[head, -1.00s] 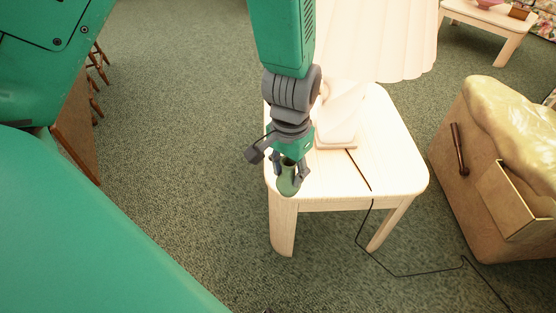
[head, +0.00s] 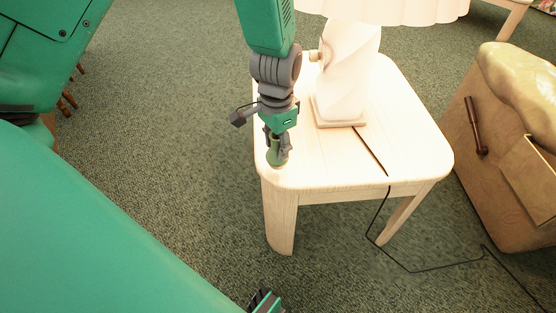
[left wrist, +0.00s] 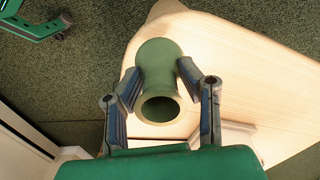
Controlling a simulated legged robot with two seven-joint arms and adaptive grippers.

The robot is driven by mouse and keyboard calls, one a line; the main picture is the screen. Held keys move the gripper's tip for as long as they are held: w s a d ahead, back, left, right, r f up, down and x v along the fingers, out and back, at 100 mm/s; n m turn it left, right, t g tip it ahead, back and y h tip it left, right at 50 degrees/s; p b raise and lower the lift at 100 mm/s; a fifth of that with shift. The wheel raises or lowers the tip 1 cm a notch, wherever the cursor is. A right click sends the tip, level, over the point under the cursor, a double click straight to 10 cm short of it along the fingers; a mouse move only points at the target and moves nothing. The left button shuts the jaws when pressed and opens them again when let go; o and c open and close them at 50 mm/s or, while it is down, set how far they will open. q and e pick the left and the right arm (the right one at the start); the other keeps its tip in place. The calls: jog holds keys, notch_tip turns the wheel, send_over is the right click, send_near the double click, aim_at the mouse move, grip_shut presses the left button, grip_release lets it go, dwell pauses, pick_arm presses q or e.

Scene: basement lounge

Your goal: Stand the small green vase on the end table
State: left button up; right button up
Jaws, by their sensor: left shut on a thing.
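The small green vase (head: 275,158) is upright at the front left corner of the pale wooden end table (head: 340,168). My left gripper (head: 278,148) reaches down from above and is shut on the vase. In the left wrist view, the vase (left wrist: 155,62) sits between the two fingers, its round mouth facing the camera and its base over the table's rounded corner. I cannot tell whether the base touches the tabletop. A dark and green part at the bottom edge of the head view may be my right gripper; its jaws cannot be made out.
A white lamp (head: 345,85) stands behind and to the right of the vase on the table. Its dark cord (head: 370,152) crosses the tabletop and runs down to the carpet. A tan upholstered seat (head: 500,170) is at right.

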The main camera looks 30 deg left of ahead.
pick_arm(q)
jog(key=shift+a+f, duration=0.1)
jog(key=shift+f, duration=0.45)
notch_tip(320, 180, down, 2)
jog(key=shift+f+b, duration=0.2)
jog(key=shift+b, duration=0.55)
jog(key=shift+d+f, duration=0.2)
jog(key=shift+d, duration=0.05)
jog(key=shift+d+r, duration=0.15)
jog(key=shift+d, duration=0.05)
jog(key=o, duration=1.2)
jog(key=shift+a+f, duration=0.2)
jog(key=shift+a, duration=0.05)
